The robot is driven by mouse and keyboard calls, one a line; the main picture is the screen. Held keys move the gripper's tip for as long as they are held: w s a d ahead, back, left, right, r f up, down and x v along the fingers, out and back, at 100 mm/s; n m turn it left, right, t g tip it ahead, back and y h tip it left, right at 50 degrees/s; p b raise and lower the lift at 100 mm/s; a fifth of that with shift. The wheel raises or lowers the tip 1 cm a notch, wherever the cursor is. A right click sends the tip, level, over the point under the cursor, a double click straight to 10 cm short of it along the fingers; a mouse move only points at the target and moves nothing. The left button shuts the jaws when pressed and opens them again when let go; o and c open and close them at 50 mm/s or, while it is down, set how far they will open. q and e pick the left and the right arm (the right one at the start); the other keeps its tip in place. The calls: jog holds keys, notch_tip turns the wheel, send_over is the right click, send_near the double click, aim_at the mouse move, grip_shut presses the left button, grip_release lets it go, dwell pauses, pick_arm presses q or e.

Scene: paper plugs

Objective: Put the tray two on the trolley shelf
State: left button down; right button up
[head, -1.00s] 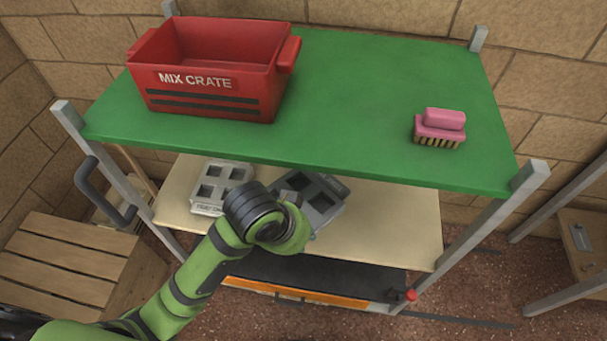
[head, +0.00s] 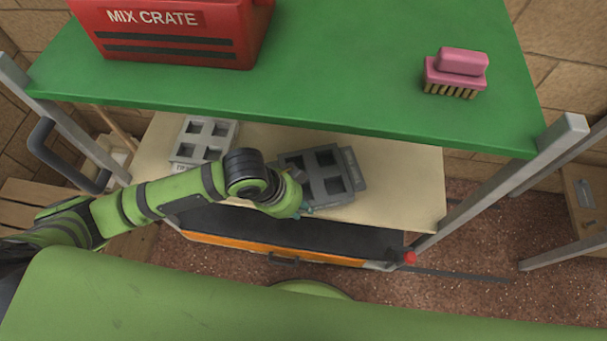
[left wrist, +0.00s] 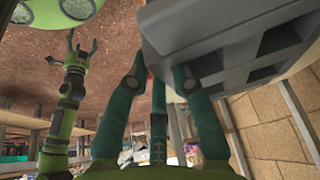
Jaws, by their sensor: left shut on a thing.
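A dark grey tray (head: 317,173) with square pockets is at the front of the trolley's beige middle shelf (head: 405,198), under the green top. My left gripper (head: 302,198) is shut on its near left edge. In the left wrist view the teal fingers (left wrist: 165,85) meet the grey tray (left wrist: 215,35). I cannot tell whether the tray touches the shelf. A lighter grey tray (head: 203,140) lies on the shelf to the left. The tray labels are too small to read. My right gripper (left wrist: 82,45) shows only in the left wrist view, empty with its fingers apart.
The green top (head: 330,70) overhangs the shelf and carries a red mix crate (head: 170,40) and a pink brush (head: 457,72). Grey posts (head: 500,185) stand at the trolley's sides. A dark lower level (head: 310,232) has an orange front edge. The shelf's right part is clear.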

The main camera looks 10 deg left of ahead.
pick_arm(q)
jog(key=w, duration=0.8)
jog(key=shift+f, duration=1.75)
jog(key=shift+f, duration=0.1)
jog(key=c, duration=1.1)
grip_release()
jog(key=shift+f, duration=0.1)
jog(key=shift+a+r, duration=0.15)
jog(key=shift+r, duration=0.4)
jog(key=v, duration=0.4)
jog(key=shift+s+a+r, duration=0.1)
jog(key=shift+s+a, duration=0.2)
jog(key=shift+a, duration=0.25)
jog(key=s+a, duration=0.1)
jog(key=a, duration=0.2)
jog(key=s+a, duration=0.2)
jog(key=a, duration=0.1)
jog(key=s+a+b, duration=0.1)
jog(key=a, duration=0.3)
jog(key=shift+s, duration=0.2)
